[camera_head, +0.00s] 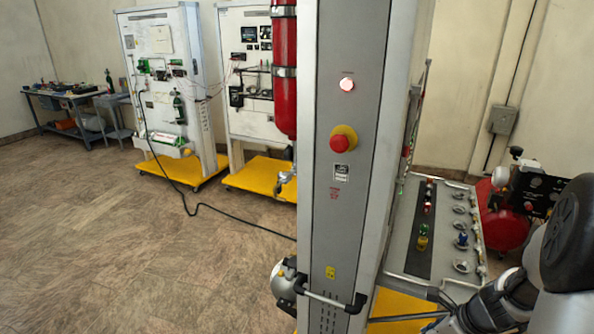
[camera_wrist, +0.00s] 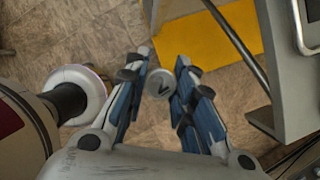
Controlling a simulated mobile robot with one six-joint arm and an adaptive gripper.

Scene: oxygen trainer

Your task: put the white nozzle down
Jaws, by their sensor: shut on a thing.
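The white nozzle (camera_wrist: 158,83) shows in the wrist view as a small, round, pale end with a dark mark on it. It sits between the fingertips of my gripper (camera_wrist: 161,78), which is shut on it. The nozzle is held in the air, with tiled floor and a yellow base behind it. The rest of its body is hidden by the fingers. In the head view my arm enters at the lower right; I cannot make out the gripper or the nozzle there.
A tall grey cabinet (camera_head: 345,230) with a red button stands close. Beside it is a sloping panel (camera_head: 408,238) with several small coloured fittings. A yellow base (camera_wrist: 195,40) and a dark bar (camera_wrist: 235,38) lie beyond my gripper. A grey panel edge (camera_wrist: 283,60) is at right.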

